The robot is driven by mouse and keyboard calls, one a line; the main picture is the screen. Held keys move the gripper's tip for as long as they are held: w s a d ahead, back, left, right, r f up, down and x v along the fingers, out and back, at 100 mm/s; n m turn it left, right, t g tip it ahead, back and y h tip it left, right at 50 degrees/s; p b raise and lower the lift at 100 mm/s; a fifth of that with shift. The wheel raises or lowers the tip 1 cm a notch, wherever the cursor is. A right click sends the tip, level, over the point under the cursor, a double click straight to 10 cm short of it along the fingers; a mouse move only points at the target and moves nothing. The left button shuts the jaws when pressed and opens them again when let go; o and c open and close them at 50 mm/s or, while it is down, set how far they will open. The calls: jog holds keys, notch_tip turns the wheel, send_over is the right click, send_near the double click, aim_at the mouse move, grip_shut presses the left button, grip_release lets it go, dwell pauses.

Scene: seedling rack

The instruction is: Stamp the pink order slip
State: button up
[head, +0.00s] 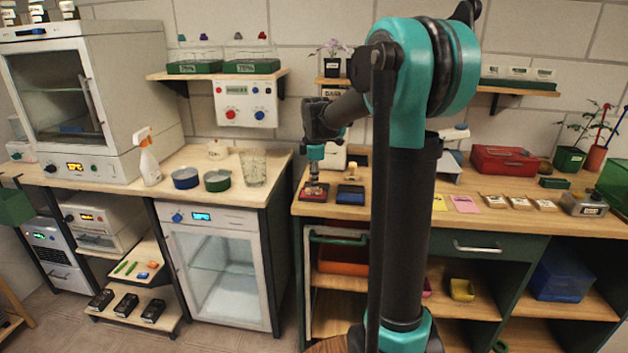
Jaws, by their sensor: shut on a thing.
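The pink order slip (464,204) lies flat on the right-hand wooden counter, just right of my arm. A yellow slip (439,202) lies to its left, partly hidden by my arm. My gripper (314,180) points down at the counter's left end. It is shut on a small stamp (316,188), mostly hidden by the fingers. The stamp is at a dark pad with a red surface (312,196); I cannot tell whether it touches. A blue pad (350,195) sits just right of it. A small wooden-handled piece (351,171) stands behind the blue pad.
My upright arm hides the counter's middle. Right of the pink slip are several small labelled blocks (520,203) and a grey labelled box (585,204). A red case (504,160) stands behind. A gap separates this counter from the left bench (225,202).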

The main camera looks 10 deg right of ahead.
jog(key=shift+w+v, duration=0.25)
jog(key=shift+v, duration=0.9)
jog(key=shift+w+v, duration=0.2)
jog(key=shift+v, duration=0.95)
jog(key=shift+w+v, duration=0.25)
jog(key=shift+v, duration=0.85)
jog(key=shift+r, duration=0.1)
